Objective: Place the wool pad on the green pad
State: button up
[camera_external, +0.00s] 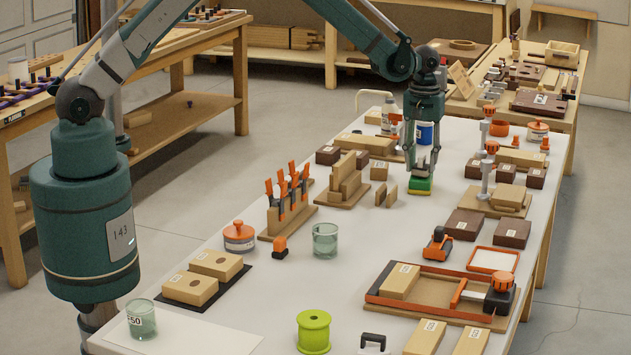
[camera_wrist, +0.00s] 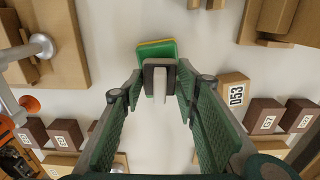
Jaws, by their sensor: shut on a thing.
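The green pad (camera_external: 420,187), with a yellow layer along its edge, lies on the white bench top directly below my gripper (camera_external: 421,165). It also shows in the wrist view (camera_wrist: 156,49), partly covered by what I hold. My gripper points down and its fingers are shut on a small grey block with a pale upright strip (camera_wrist: 160,84), which I take to be the wool pad. In the wrist view this block overlaps the near part of the green pad. I cannot tell whether the two touch.
Left of my gripper are small upright wooden blocks (camera_external: 386,196) and a stepped wooden stand (camera_external: 346,180). To the right is a wooden base with a clamp post (camera_external: 487,190). Bare bench lies in front of the green pad.

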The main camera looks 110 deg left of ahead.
aim_at(422, 156)
jog(key=shift+f, duration=0.15)
jog(key=o, duration=0.8)
jog(key=shift+r, duration=0.2)
notch_tip(422, 156, up, 12)
dwell(0.3)
dwell(0.5)
dwell(0.4)
